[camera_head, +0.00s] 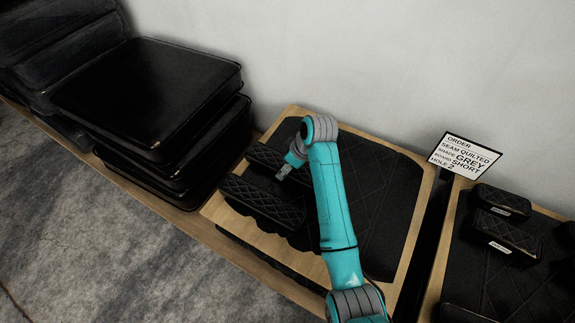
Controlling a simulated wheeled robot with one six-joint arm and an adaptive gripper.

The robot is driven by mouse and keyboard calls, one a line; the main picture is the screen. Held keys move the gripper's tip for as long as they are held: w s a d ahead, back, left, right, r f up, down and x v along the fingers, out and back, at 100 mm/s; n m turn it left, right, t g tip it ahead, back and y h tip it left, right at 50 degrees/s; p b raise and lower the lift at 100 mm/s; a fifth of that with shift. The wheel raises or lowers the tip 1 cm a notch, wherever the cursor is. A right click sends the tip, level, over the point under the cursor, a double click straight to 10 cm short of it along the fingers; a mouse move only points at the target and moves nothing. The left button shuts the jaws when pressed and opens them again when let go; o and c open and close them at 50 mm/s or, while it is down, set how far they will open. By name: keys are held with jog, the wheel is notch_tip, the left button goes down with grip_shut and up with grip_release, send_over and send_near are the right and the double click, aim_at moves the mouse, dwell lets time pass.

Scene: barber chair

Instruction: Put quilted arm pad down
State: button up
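A black quilted arm pad (262,202) lies at the left side of a wooden board (408,262) with a black quilted surface. A second dark pad (266,158) lies just behind it. My gripper (283,174) points down at the near pad's back edge, between the two pads. Its fingers are small and partly hidden, so I cannot tell whether they are open, or whether they touch or hold a pad. My teal arm covers the middle of the board.
A card (466,154) reads order, seam quilted, shade grey, board short, hole 2. Labelled dark pads (508,230) lie on another board at right. Black cushions (150,88) are stacked at left. A pale wall stands behind.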

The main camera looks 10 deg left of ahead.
jog(key=o, duration=1.5)
jog(key=shift+o, duration=0.2)
jog(key=v, duration=1.2)
jog(key=shift+s, duration=0.1)
